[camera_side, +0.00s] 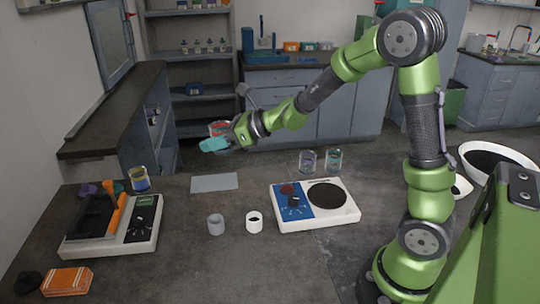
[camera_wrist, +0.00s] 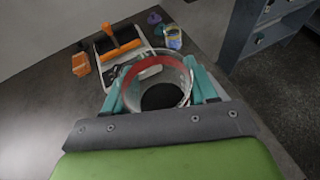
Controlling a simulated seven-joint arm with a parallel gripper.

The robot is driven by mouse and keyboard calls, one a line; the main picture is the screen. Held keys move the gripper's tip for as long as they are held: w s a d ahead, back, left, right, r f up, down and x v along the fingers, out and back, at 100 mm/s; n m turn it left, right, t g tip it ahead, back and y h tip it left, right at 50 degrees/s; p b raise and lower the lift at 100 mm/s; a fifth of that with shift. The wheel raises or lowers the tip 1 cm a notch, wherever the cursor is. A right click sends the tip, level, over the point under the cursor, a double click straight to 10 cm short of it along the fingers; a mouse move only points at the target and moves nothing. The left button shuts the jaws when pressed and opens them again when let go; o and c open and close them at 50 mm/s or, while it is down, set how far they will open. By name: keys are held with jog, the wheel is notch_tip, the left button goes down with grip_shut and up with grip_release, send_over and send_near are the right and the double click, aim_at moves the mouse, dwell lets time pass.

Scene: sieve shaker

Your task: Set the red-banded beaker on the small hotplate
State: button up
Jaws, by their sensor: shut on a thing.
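The red-banded beaker (camera_side: 219,127) is clear glass with a red band around it. It also shows in the wrist view (camera_wrist: 153,68), between the teal fingers of my gripper (camera_wrist: 157,88). My gripper (camera_side: 216,144) is shut on the beaker and holds it in the air above the back of the bench in the side view. The small hotplate (camera_side: 344,218) is a white unit with a blue control panel and a round dark plate (camera_side: 328,196). It stands right of and below the gripper in the side view, and its plate is bare.
Beakers with purple (camera_side: 307,162) and green (camera_side: 334,161) bands stand behind the hotplate. A grey cup (camera_side: 216,226) and a white cup (camera_side: 254,224) stand left of it. A grey mat (camera_side: 214,182) lies behind the cups. A white device with an orange handle (camera_side: 115,222) stands at left.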

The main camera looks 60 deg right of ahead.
jog(key=s+a+f+n+g+y, duration=0.65)
jog(key=s+n+g+y, duration=0.2)
jog(key=n+g, duration=0.3)
jog(key=s+f+n+g+h, duration=0.3)
jog(key=s+n+g, duration=0.4)
jog(key=n+g, duration=0.1)
notch_tip(320, 180, up, 9)
jog(key=n+t+h, duration=0.2)
jog(key=n+h, duration=2.2)
jog(key=n, duration=0.1)
send_over(331, 192)
jog(key=shift+y, duration=0.25)
notch_tip(331, 192, down, 14)
jog(key=shift+f, duration=0.1)
